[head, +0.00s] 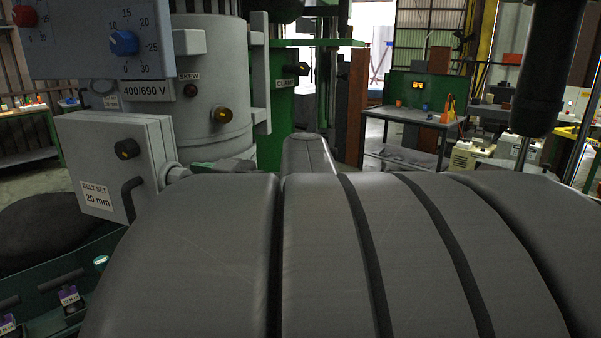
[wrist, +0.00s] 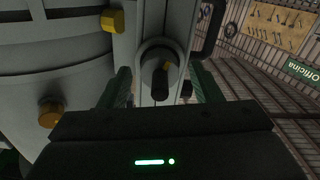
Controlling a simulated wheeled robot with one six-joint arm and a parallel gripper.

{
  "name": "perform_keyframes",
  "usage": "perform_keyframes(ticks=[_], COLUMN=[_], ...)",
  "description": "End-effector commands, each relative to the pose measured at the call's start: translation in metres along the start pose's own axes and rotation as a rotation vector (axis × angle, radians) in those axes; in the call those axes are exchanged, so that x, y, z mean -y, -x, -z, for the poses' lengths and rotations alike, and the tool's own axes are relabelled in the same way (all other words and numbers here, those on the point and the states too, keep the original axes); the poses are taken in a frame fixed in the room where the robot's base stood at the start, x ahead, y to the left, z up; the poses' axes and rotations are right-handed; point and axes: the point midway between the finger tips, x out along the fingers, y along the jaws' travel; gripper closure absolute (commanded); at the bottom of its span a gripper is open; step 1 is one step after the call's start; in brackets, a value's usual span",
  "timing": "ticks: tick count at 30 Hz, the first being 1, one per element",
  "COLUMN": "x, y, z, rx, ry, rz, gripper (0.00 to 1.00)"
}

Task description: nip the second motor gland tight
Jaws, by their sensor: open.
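In the wrist view my gripper (wrist: 162,88) is open, its two dark green fingers pointing away from the camera. Between them is a dark, blunt-ended fitting (wrist: 160,80) set in a round grey collar; I see no finger touching it. I cannot tell whether it is the second motor gland. A brass-coloured round fitting (wrist: 50,113) is at the left, on a curved grey housing, and a yellow one (wrist: 112,20) is at the top. In the head view a brass fitting (head: 222,114) sits on the grey cylinder (head: 212,70) marked SKEW. My arm fills the foreground and hides much of the area behind.
A grey box (head: 95,175) labelled BELT SET 20 mm, with a black knob and bent handle, stands at the left. Above it is a 400/690 V panel (head: 85,45) with a blue dial. A green tray (head: 40,325) is at lower left. A workbench (head: 415,118) stands at the back right.

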Motion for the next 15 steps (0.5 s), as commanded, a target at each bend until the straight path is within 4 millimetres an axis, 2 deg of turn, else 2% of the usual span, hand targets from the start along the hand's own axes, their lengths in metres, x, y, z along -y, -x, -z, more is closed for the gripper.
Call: perform_keyframes(ticks=[3, 10, 15], x=[0.0, 0.0001, 0.0002], y=[0.0001, 0.0002, 0.0002], z=[-0.0001, 0.0, -0.0003], rx=[0.0, 0.0, 0.0], ry=[0.0, 0.0, -0.004], rz=[0.0, 0.0, 0.0], gripper=[0.42, 0.87, 0.86])
